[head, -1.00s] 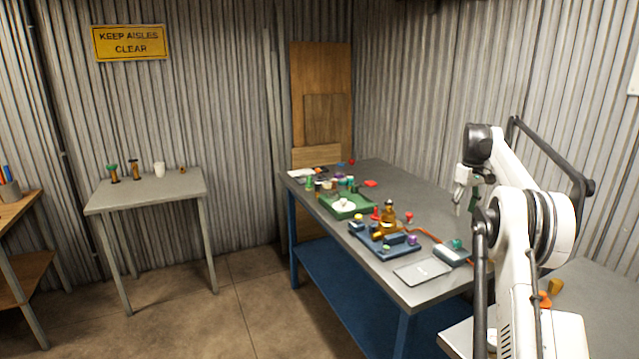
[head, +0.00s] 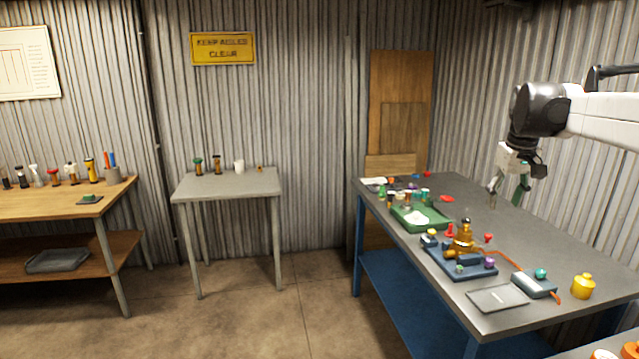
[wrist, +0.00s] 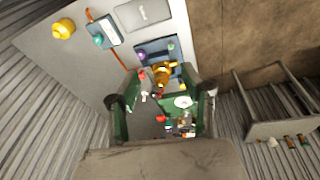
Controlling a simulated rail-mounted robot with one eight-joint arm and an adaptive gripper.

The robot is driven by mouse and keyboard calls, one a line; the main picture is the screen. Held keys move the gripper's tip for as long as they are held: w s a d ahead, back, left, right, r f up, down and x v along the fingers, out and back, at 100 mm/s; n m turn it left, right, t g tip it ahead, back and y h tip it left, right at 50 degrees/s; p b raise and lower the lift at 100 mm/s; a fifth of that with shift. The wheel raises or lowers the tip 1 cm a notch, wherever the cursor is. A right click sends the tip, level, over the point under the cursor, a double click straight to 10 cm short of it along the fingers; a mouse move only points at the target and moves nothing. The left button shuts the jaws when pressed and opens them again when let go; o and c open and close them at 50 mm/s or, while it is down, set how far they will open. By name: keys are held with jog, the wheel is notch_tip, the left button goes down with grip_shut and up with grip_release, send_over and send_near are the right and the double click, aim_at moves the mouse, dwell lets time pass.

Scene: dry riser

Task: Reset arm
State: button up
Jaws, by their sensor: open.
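My arm reaches in from the right edge of the head view. My gripper (head: 508,192) hangs pointing down above the right part of the blue-framed workbench (head: 560,240). In the wrist view my gripper (wrist: 160,100) shows its two green fingers spread apart, with nothing held between them. Beyond the fingers lie the bench items: a brass fitting (wrist: 162,74) on a dark blue tray and a green tray (wrist: 196,108) with a white item. The gripper is apart from all of them.
A blue tray (head: 440,262) with the brass fitting (head: 463,238), a green tray (head: 441,220), a grey pad (head: 497,298) and a yellow pot (head: 583,286) stand on the bench. A small grey table (head: 228,184) and a wooden bench (head: 60,205) are left. Floor between is clear.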

jog(key=s+a+t, duration=0.2)
jog(key=s+a, duration=1.4)
jog(key=s, duration=0.1)
jog(key=s+a+f+t, duration=0.1)
jog(key=s+a+f, duration=0.3)
jog(key=s, duration=0.5)
jog(key=s+a+f+t+y, duration=0.1)
jog(key=s+a+f, duration=0.4)
jog(key=s+f, duration=0.3)
jog(key=shift+s+f+t, duration=0.3)
jog(key=shift+s+f, duration=0.1)
jog(key=shift+s, duration=0.05)
